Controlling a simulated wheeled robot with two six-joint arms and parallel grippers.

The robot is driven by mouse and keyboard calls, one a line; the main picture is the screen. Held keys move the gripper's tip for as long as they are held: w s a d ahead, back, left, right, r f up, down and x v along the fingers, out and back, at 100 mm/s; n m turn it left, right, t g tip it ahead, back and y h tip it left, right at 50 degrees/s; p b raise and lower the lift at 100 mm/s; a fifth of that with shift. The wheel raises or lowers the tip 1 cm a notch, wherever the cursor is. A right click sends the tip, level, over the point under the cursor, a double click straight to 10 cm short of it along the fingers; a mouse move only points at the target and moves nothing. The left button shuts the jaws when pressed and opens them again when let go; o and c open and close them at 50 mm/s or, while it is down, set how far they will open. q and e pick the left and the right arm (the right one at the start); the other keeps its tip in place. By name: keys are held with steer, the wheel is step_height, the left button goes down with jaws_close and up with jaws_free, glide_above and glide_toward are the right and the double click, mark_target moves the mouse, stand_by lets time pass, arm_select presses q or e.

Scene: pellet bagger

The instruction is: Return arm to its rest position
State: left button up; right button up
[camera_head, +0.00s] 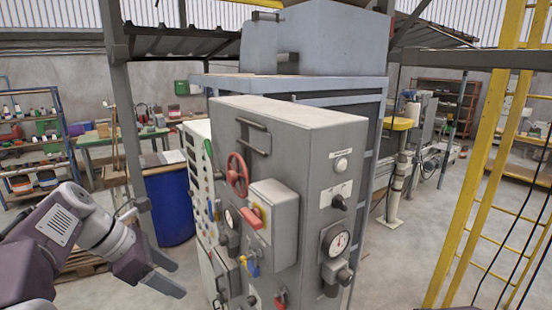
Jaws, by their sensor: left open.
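My left arm comes in from the left edge. Its gripper (179,279) is open and empty, with its two fingers apart. It hangs in free air to the left of a grey control cabinet (285,115) and touches nothing that I can see. The cabinet carries a red handwheel (237,174), a red-handled switch on a pale box (273,205), a blue-handled valve (252,265) and a gauge (338,241). My right arm and gripper are not in view.
A blue drum (170,205) stands behind the gripper, left of the cabinet. A yellow ladder frame (482,165) stands at the right. A large grey-blue machine (318,40) rises behind the cabinet. The floor right of the cabinet (400,255) is clear.

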arm_select(q)
steer(key=s+d+f+m+g+b, duration=0.1)
steer(key=d+f+g+b, duration=0.1)
steer(key=d+f+b, duration=0.45)
steer(key=s+d+f+m+g+y+b, duration=0.1)
steer(key=s+d+f+m+b, duration=0.2)
steer(key=f, duration=0.7)
steer(key=s+f+m+g+y+b, duration=0.1)
steer(key=s+f+m+b, duration=0.25)
steer(key=f, duration=0.55)
steer(key=s+a+f+m+t+y, duration=0.1)
steer(key=s+a+f+m, duration=0.1)
steer(key=f+m, duration=0.4)
steer(key=s+a+f+m+y, duration=0.2)
steer(key=f+m, duration=0.4)
steer(key=m, duration=0.4)
steer(key=shift+f+t+b, duration=0.2)
steer(key=shift+t+b, duration=0.2)
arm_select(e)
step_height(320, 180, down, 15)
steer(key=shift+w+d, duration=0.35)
